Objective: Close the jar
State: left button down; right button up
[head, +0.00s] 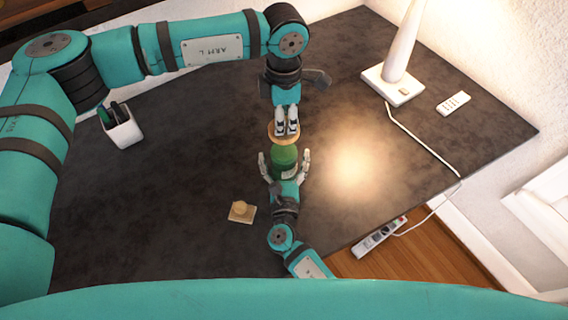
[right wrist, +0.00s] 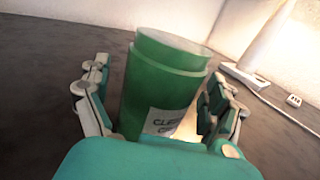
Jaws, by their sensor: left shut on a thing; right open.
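The green jar (head: 284,161) stands upright on the dark table; in the right wrist view the jar (right wrist: 165,85) has a pale label and nothing sits on its top. My right gripper (head: 284,164) is open, with its fingers on either side of the jar; its fingers also show in the right wrist view (right wrist: 160,100). My left gripper (head: 287,128) is shut on a round wooden lid (head: 284,139), just beyond the jar in the head view. The lid's height over the table is hard to tell. The left gripper is outside the right wrist view.
A small wooden piece with a knob (head: 241,212) lies left of my right gripper. A white pen cup (head: 122,128) stands at the left.

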jog(key=shift+c, duration=0.3)
jog(key=c, duration=1.7)
pick_arm(q)
send_over(284, 150)
jog(key=shift+f, duration=2.5)
jog(key=shift+f, duration=0.1)
jog(key=shift+f, duration=0.8)
jog(key=shift+f, duration=0.65)
pick_arm(e)
jog(key=shift+c, duration=0.2)
pick_arm(q)
jog(key=c, duration=1.1)
grip_release()
